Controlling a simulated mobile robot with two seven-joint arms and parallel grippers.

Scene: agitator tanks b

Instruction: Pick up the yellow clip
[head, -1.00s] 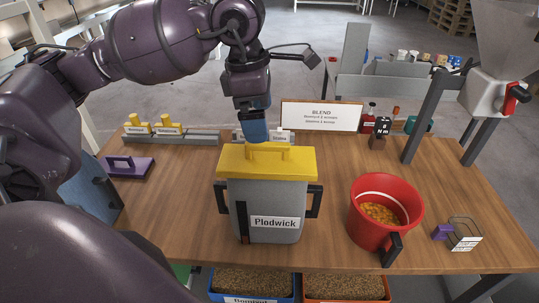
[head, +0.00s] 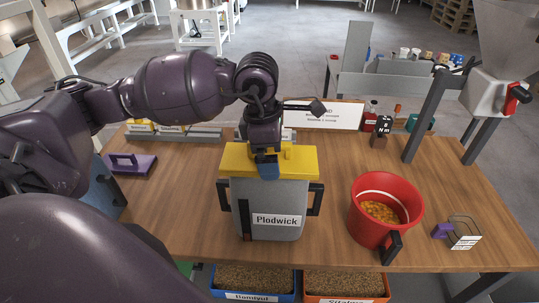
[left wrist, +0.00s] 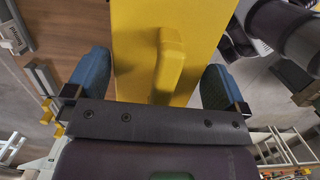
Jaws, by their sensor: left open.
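A broad yellow piece (head: 238,161) with a raised handle lies across the top of the grey tank (head: 270,205) labelled Plodwick. My left gripper (head: 267,168) is over it, pointing down. In the left wrist view the handle (left wrist: 168,60) stands between the two blue fingers of my open left gripper (left wrist: 156,85), with a gap on both sides. Small yellow pieces (head: 172,128) with white labels sit in a grey rack (head: 190,135) at the back left, partly hidden by my arm. I cannot tell for sure which yellow piece is the clip. My right gripper is not in view.
A red bucket (head: 365,222) of orange pieces stands right of the tank. A purple handled piece (head: 132,165) lies at the left. A wire piece with a purple block (head: 442,231) lies at the right. A white sign (head: 335,118) stands behind; bare wood (head: 330,160) lies between.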

